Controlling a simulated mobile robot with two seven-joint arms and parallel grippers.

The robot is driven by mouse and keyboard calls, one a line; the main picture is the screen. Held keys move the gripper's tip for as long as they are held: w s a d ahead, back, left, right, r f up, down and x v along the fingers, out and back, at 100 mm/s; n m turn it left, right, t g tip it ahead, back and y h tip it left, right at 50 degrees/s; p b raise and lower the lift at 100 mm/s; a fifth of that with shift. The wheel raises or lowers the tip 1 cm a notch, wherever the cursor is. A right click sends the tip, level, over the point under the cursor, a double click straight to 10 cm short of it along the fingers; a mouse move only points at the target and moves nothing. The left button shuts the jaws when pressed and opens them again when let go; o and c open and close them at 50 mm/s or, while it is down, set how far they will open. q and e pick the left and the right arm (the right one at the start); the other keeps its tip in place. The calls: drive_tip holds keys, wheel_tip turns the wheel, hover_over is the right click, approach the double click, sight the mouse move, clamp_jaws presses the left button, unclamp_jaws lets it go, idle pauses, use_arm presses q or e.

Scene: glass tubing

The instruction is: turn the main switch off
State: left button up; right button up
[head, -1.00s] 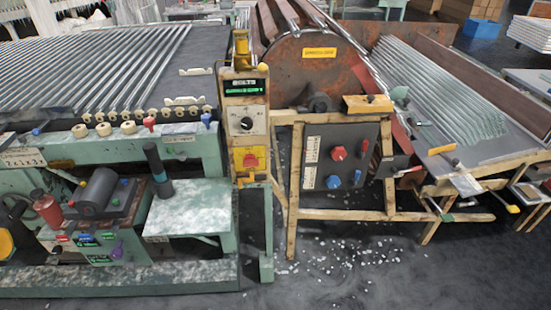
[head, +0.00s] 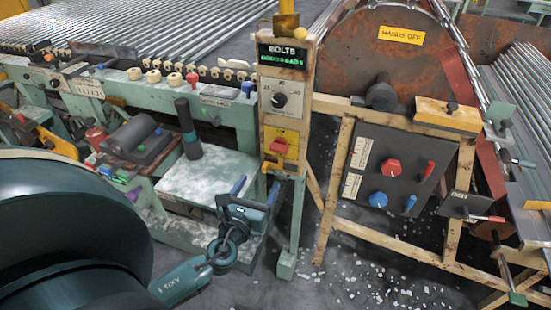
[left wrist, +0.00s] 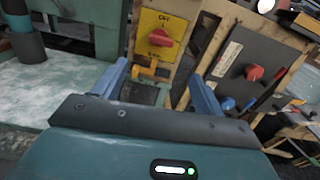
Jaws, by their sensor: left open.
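The main switch looks to be the red knob (head: 280,146) on a yellow plate (head: 291,138), low on the wooden post. It also shows in the left wrist view as a red knob (left wrist: 160,38), its handle lying roughly sideways; the plate's lettering is too blurred to read. My left gripper (head: 257,191) is below and a little left of the plate in the head view, apart from it. Its blue fingers (left wrist: 157,76) are open and empty, with the switch showing beyond and between them. My right gripper is in neither view.
A dark panel (head: 390,168) to the right has red and blue knobs. A pale bench top (head: 205,178) lies left of the post. A yellow hook-like piece (head: 271,167) sits under the plate.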

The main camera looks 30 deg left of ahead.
sight(277, 150)
use_arm(q)
drive_tip(key=shift+m, duration=0.3)
drive_tip(key=x, duration=1.2)
drive_tip(key=shift+w+d+r, duration=0.15)
drive_tip(key=shift+w+r, duration=0.05)
drive_tip(key=shift+r, duration=0.05)
drive_tip(key=shift+w, duration=0.5)
drive_tip(key=c, duration=1)
